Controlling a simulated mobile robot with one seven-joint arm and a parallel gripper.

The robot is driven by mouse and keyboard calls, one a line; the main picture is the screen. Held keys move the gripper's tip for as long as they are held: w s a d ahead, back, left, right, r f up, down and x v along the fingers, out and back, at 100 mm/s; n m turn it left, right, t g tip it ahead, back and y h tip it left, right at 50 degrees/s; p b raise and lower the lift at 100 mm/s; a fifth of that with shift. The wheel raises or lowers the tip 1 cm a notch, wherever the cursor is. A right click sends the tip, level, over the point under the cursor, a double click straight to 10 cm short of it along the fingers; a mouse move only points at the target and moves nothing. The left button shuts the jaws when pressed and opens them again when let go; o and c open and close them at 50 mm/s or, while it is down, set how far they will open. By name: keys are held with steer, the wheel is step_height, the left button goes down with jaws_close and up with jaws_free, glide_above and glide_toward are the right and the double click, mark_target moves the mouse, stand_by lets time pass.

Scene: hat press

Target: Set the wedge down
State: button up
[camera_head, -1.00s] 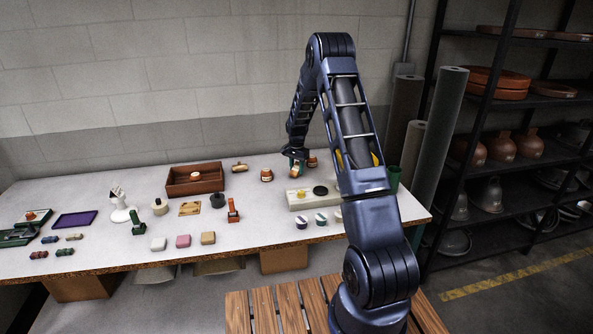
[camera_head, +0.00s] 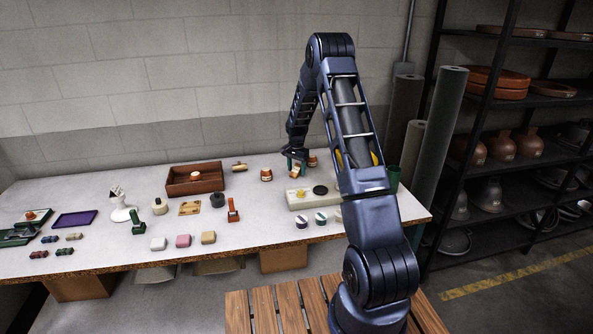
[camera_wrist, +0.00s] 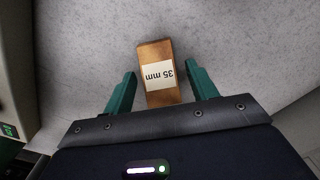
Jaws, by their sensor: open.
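The wedge (camera_wrist: 158,72) is a copper-brown block with a white label reading "35 mm". In the wrist view it lies on the pale worktop, between the two green fingers of my gripper (camera_wrist: 161,90). The fingers are open, with a gap showing on both sides of the wedge. In the head view the wedge (camera_head: 295,172) is a small brown shape under my gripper (camera_head: 296,163), at the back of the table behind the pale press base. It is small there and partly covered by the fingers.
The pale press base (camera_head: 300,203) with a dark disc stands just in front of my gripper. A brown jar (camera_head: 266,174) is to the left, and a wooden tray (camera_head: 180,188) is further left. Bare worktop surrounds the wedge in the wrist view.

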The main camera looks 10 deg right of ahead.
mark_target(296, 168)
step_height(296, 168, up, 11)
steer(key=s+r+n+t, duration=0.1)
steer(key=s+r+n, duration=0.1)
steer(key=s+r, duration=1.05)
steer(key=s+d+r+n+t, duration=0.15)
steer(key=s+r, duration=0.25)
steer(key=s, duration=0.4)
steer(key=s+r+n, duration=0.2)
steer(key=s+r, duration=0.3)
steer(key=s, duration=0.4)
steer(key=s+r+n+t, duration=0.1)
steer(key=s+r, duration=0.3)
steer(key=s, duration=0.4)
steer(key=s+f+n+t, duration=0.1)
steer(key=s+f+n, duration=0.1)
steer(key=s, duration=1.1)
steer(key=shift+s+d, duration=0.25)
